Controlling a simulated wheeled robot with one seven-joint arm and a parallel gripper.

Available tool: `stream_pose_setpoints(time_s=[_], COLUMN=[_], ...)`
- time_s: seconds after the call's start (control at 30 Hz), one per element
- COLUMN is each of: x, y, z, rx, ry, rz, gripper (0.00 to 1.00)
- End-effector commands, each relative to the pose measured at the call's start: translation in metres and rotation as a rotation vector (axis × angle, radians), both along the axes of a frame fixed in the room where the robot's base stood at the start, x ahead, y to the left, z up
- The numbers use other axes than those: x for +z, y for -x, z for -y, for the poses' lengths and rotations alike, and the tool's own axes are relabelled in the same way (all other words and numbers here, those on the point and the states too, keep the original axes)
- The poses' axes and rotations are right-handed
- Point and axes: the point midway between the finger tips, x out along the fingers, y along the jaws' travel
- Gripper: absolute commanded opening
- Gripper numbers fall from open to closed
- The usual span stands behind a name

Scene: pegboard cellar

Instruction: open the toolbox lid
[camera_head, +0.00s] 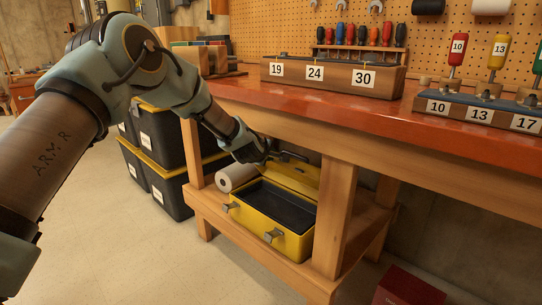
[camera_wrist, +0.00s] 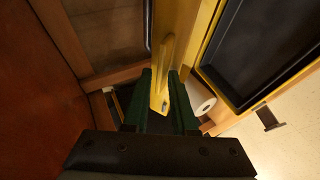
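The yellow toolbox (camera_head: 262,235) stands on the bench's lower shelf, with two grey latches on its front. Its yellow lid (camera_head: 300,176) is raised and tilted back behind the box, so the dark inside shows. In the wrist view the box (camera_wrist: 238,92) is at the right and the lid (camera_wrist: 177,22) runs down the middle. My gripper (camera_head: 266,155) is at the lid's left end, under the bench top. In the wrist view my gripper's fingers (camera_wrist: 161,75) are apart, with a yellow strip of the lid between them. Whether they touch it is unclear.
A white paper roll (camera_head: 234,177) lies on the shelf beside the toolbox. The bench top (camera_head: 330,110) overhangs the lid closely, and a wooden leg (camera_head: 334,215) stands right of the box. Black bins (camera_head: 165,190) are at left; a red box (camera_head: 408,287) is at lower right. Floor in front is clear.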

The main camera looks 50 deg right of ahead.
Motion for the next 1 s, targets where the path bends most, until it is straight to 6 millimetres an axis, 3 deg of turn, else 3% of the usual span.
stream_pose_setpoints(time_s=[0.1,0.47,1.0], x=[0.000,0.002,0.047], y=[0.000,0.003,0.033], z=[0.000,-0.006,-0.079], rx=[-0.001,-0.002,-0.001], ry=[-0.001,-0.003,0.001], rz=[-0.001,-0.002,0.001], gripper=[0.40,0.40,0.40])
